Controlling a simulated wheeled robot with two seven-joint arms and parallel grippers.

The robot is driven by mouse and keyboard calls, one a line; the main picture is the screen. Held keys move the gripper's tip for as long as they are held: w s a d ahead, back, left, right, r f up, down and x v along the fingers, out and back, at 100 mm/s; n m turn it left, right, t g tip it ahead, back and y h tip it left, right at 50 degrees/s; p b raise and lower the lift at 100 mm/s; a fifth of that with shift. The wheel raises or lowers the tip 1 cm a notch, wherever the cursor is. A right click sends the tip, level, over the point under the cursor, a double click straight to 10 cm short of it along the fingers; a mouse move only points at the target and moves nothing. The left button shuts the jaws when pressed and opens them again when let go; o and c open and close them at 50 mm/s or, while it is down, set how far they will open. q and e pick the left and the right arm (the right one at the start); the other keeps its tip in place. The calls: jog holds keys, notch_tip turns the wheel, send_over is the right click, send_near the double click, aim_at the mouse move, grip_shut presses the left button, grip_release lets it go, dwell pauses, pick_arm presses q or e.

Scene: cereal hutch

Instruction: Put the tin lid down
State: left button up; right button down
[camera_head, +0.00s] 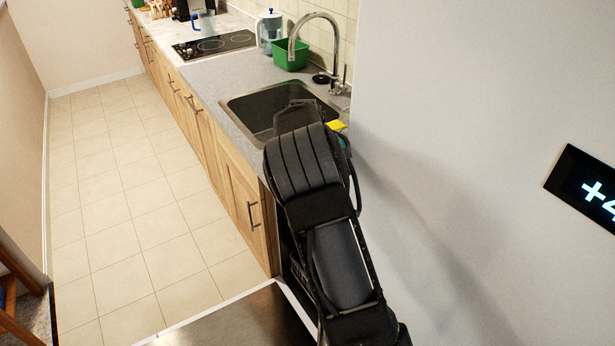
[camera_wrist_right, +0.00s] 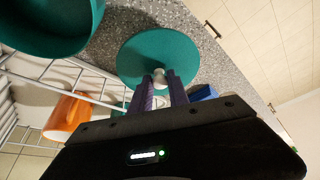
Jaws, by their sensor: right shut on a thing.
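The round teal tin lid (camera_wrist_right: 155,50) is in the right wrist view, with a small pale knob at its middle. My right gripper (camera_wrist_right: 161,80) is shut on that knob, its two purple fingers on either side. The lid shows in front of the grey speckled worktop (camera_wrist_right: 200,52); whether it touches the worktop, I cannot tell. A teal round tin (camera_wrist_right: 48,50) is at the upper left of that view, apart from the lid and partly cut off. In the head view my right arm hides the lid and the gripper. My left gripper is in neither view.
A white wire rack (camera_wrist_right: 108,80) with an orange cup (camera_wrist_right: 66,115) is left of the lid. A blue object (camera_wrist_right: 203,93) is just right of my fingers. The head view shows a sink (camera_head: 265,103), green tub (camera_head: 291,53), hob (camera_head: 215,44) and yellow item (camera_head: 337,126).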

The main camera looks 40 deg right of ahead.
jog(key=shift+f, duration=0.1)
notch_tip(320, 180, down, 3)
jog(key=shift+p, duration=0.5)
jog(key=shift+f, duration=0.25)
jog(key=shift+f, duration=0.2)
jog(key=c, duration=1.3)
grip_release()
jog(key=shift+o, duration=0.2)
jog(key=shift+r, duration=0.1)
